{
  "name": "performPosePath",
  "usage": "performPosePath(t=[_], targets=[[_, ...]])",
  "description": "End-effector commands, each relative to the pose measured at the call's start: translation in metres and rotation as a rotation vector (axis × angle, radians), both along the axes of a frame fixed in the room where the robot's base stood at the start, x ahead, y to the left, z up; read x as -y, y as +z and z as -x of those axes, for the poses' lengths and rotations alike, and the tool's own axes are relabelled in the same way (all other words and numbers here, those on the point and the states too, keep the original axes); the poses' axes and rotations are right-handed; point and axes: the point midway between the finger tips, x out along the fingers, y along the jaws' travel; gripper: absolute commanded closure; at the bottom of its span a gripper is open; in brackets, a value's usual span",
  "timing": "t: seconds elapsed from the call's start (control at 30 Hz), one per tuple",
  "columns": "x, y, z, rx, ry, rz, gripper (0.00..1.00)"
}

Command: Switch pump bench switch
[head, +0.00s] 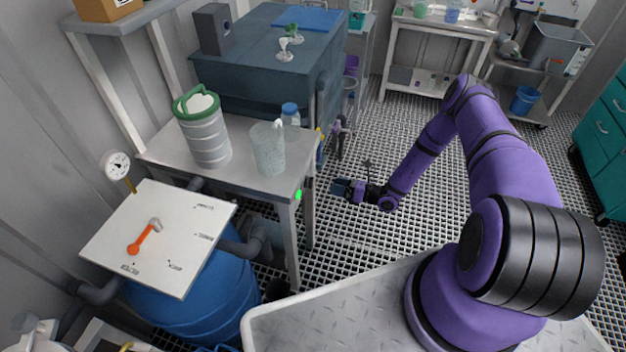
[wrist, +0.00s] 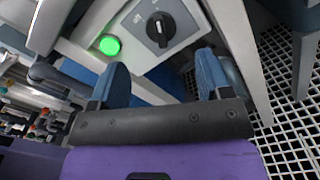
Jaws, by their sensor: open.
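The lamp also shows at the bench's right side in the head view (head: 298,194), where the knob cannot be made out. My gripper (wrist: 163,76) has two blue fingers spread apart with nothing between them. The knob lies beyond the fingertips, roughly between them in the picture and apart from them. In the head view my gripper (head: 342,188) is right of the bench, at the lamp's height.
The bench (head: 262,185) carries a ribbed canister (head: 206,140) with a green rim and a clear beaker (head: 268,150). A blue barrel (head: 200,300) under a white board (head: 190,225) stands at the left. The grating floor (head: 350,235) right of the bench is mostly open.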

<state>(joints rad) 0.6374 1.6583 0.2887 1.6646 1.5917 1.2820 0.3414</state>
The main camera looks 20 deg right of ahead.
Motion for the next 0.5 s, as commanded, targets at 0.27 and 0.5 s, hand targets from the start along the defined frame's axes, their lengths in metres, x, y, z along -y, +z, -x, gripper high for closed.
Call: performPosePath(t=[0.27,0.5], targets=[[-0.041,0.0,-0.028,0.001,0.004,0.0,0.28],[-0.067,0.001,-0.048,0.001,0.003,0.0,0.28]])
